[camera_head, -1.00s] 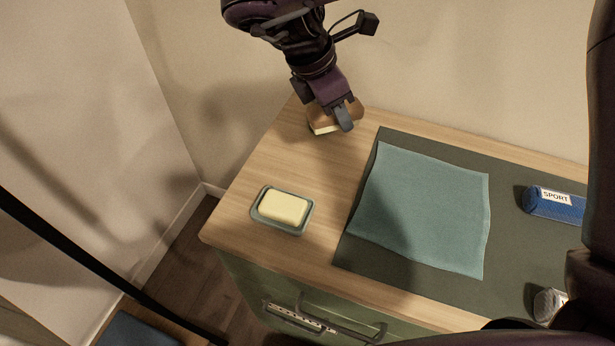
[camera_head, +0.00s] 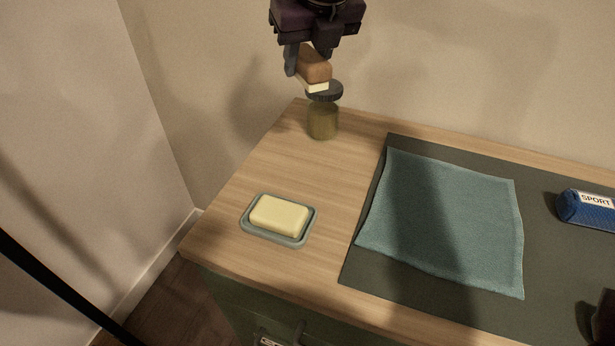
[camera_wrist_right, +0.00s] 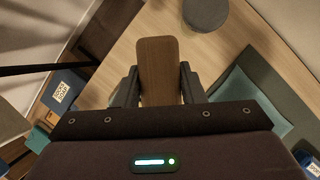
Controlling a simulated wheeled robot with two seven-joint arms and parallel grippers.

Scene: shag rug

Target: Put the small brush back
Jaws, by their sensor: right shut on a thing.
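The small brush (camera_head: 313,66) has a brown wooden back and pale cream bristles. My right gripper (camera_head: 306,66) is shut on it and holds it tilted in the air at the back left of the cabinet top. In the head view the brush overlaps the dark round lid of a yellowish glass jar (camera_head: 323,121); whether they touch I cannot tell. In the right wrist view, the brush's wooden back (camera_wrist_right: 158,68) stands between the two fingers of the gripper (camera_wrist_right: 158,85), and the dark lid (camera_wrist_right: 205,12) is beyond it to the right.
A soap bar on a grey-green dish (camera_head: 248,226) sits at the front left of the wooden top (camera_head: 275,165). A teal cloth (camera_head: 440,220) lies on a dark mat (camera_head: 365,262). A blue SPORT roll (camera_head: 588,208) lies at right. Walls stand behind and left.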

